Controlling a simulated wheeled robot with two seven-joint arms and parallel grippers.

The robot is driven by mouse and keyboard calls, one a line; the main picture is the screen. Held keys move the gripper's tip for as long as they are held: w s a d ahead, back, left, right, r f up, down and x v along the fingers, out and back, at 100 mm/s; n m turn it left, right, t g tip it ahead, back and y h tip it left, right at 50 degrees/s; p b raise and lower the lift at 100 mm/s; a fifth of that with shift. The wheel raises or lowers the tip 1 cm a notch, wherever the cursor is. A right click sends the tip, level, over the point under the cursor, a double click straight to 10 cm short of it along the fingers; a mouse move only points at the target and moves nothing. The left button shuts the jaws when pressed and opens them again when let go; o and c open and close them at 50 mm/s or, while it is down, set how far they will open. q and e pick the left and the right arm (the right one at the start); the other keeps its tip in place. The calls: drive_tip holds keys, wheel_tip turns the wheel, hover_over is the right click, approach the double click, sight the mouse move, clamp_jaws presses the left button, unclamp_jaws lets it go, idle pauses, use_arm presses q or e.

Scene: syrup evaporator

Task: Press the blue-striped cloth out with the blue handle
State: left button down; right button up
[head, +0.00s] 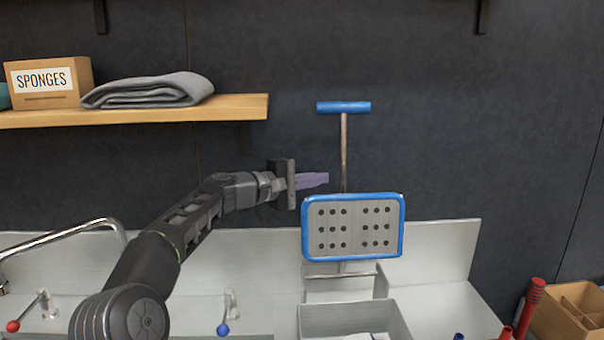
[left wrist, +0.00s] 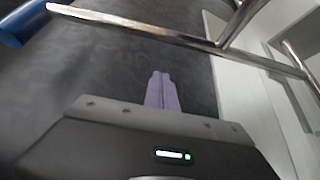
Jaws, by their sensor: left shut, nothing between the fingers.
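The blue handle (head: 343,107) is a T-shaped bar on a metal rod, standing upright above a blue-framed plate with dark holes (head: 352,227). In the left wrist view the blue handle (left wrist: 14,24) shows at the upper left with its rod running right. My left gripper (head: 325,179), with purple fingers, is shut and empty. It is left of the rod, below the blue grip and above the plate, and apparently apart from the handle. Its fingertips (left wrist: 162,76) also show in the left wrist view. I cannot make out a blue-striped cloth. My right gripper is not in view.
A wooden shelf (head: 230,108) at the left holds a sponges box (head: 48,82) and a folded grey cloth (head: 150,90). A metal box (head: 352,318) stands below the plate. A tap (head: 60,232) and a blue-knobbed lever (head: 224,328) are at lower left.

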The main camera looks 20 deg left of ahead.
use_arm(q)
drive_tip(key=shift+s+d+r, duration=0.1)
drive_tip(key=shift+s+d, duration=0.15)
drive_tip(key=shift+d, duration=0.35)
drive_tip(key=shift+s+d+r, duration=0.1)
drive_tip(key=shift+s+d, duration=0.15)
drive_tip(key=shift+d, duration=0.35)
drive_tip(key=shift+s+d, duration=0.25)
drive_tip(key=shift+d, duration=0.35)
